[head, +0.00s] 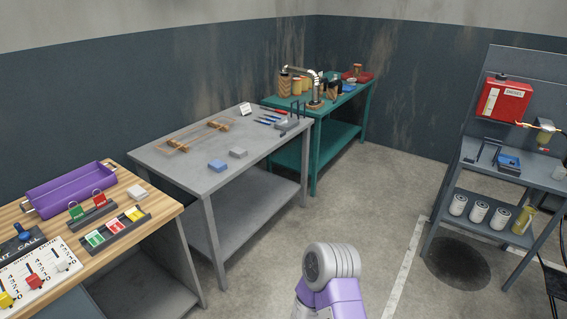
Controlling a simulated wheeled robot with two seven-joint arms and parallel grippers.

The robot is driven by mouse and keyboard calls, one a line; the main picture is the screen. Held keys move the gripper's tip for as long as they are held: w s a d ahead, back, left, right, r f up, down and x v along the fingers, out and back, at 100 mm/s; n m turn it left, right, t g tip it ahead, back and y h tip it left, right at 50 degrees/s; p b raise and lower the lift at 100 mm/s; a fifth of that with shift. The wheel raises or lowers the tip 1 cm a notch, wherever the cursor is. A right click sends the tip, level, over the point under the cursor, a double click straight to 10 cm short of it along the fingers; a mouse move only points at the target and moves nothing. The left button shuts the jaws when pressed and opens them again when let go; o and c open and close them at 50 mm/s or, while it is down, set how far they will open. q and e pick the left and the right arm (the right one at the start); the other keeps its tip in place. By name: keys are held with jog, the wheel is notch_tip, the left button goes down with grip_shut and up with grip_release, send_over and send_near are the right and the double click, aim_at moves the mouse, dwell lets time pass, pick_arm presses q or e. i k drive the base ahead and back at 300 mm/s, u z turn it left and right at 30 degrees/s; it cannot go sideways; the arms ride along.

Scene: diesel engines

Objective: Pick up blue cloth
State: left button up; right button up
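A small folded blue piece (217,166), which looks like the blue cloth, lies flat near the front edge of the grey table (190,150). A similar grey folded piece (238,152) lies just behind it to the right, apart from it. Part of one of my arms, purple with a round grey joint, rises at the bottom middle, over the floor to the right of the grey table. Neither of my grippers is in view.
The grey table also holds a wooden frame (195,135), blue-handled tools (268,120) and a small white sign (245,109). A wooden bench (150,205) stands at left, a green table (318,145) behind, a grey shelf cart (480,215) at right. The floor between is open.

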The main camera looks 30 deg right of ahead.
aim_at(217, 165)
jog(key=z, duration=1.25)
jog(key=i, duration=3.45)
jog(key=u, duration=2.2)
